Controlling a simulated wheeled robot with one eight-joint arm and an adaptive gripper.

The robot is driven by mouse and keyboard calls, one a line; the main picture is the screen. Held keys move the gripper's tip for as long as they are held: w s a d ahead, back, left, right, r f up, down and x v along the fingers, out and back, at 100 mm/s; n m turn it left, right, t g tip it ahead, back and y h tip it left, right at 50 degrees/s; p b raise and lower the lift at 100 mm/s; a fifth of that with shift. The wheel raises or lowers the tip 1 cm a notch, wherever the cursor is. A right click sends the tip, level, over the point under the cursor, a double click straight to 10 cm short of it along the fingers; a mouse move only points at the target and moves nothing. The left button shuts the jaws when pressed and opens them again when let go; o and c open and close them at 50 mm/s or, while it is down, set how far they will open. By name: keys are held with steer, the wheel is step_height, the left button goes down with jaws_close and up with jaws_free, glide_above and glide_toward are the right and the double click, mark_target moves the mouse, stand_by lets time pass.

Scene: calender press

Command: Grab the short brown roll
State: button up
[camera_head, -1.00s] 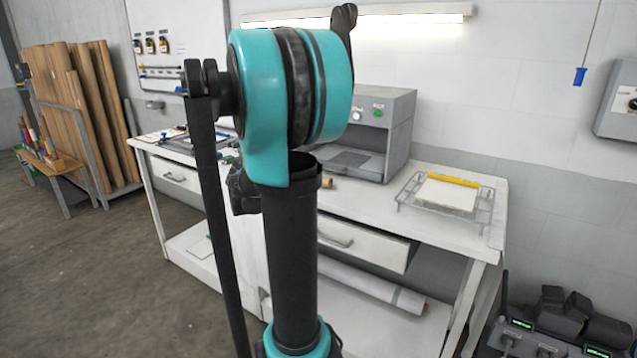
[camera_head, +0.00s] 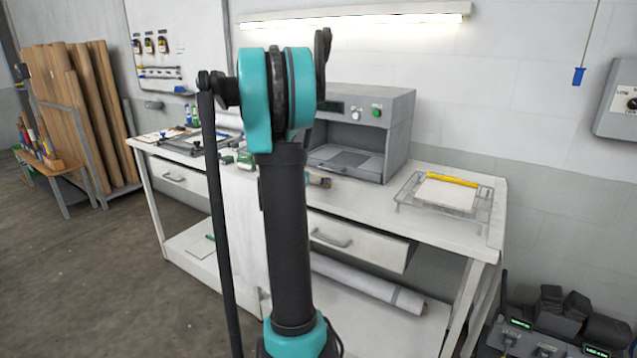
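The short brown roll (camera_head: 316,180) lies on the white workbench (camera_head: 440,222), just right of my upright arm and in front of the grey press. Only a small brown part of it shows, with a dark patch at its right end. I cannot tell whether that patch is a fingertip. My gripper is mostly or wholly hidden behind my arm, so its fingers and any contact with the roll cannot be made out.
The grey press (camera_head: 395,125) stands at the back of the bench. A wire rack (camera_head: 486,210) with a white sheet and a yellow bar is to its right. Green items (camera_head: 243,158) lie left of my arm. A long white roll (camera_head: 365,285) is on the lower shelf.

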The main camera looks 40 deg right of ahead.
steer(key=shift+x, duration=1.85)
steer(key=shift+f, duration=0.1)
steer(key=shift+c, duration=0.6)
steer(key=c, duration=0.8)
